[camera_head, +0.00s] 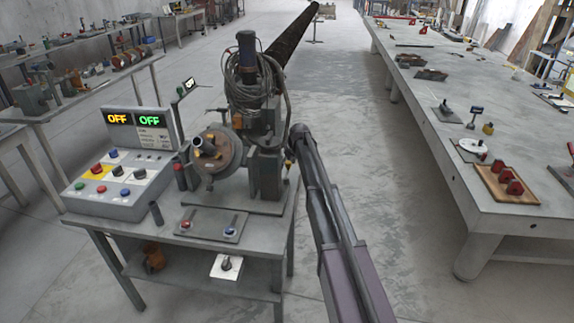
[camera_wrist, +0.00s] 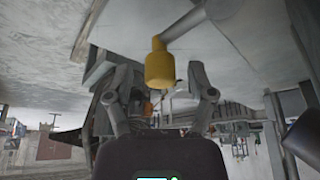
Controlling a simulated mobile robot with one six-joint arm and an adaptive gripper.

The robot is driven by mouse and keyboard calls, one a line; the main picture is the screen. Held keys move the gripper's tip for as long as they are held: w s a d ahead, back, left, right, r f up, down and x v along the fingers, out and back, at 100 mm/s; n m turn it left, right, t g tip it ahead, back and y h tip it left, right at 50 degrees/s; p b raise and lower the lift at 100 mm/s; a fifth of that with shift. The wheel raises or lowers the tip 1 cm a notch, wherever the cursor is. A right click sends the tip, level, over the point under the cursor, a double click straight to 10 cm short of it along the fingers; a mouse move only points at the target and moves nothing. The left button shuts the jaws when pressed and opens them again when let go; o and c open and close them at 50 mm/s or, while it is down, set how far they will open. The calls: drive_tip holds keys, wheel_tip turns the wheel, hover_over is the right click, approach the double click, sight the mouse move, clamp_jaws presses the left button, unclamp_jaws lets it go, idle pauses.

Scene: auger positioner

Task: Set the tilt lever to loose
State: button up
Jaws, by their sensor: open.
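In the wrist view, a yellow cylindrical knob (camera_wrist: 160,66) sits on the end of a grey rod (camera_wrist: 186,22) that runs up to the right; it looks like the tilt lever. My gripper (camera_wrist: 160,98) is open, with one finger on each side of the picture's middle. The knob shows between and slightly above the fingertips, and I cannot tell whether they touch it. In the head view, the auger machine (camera_head: 266,165) stands on a grey table. My arm reaches its right side, where the gripper is largely hidden. I cannot read the lever's setting.
A control box (camera_head: 105,200) with two OFF displays and coloured buttons stands on the table's left. A plate (camera_head: 212,224) with two small knobs lies in front of the machine. The floor to the right is clear up to a long workbench (camera_head: 440,150).

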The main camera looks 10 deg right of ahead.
clamp_jaws()
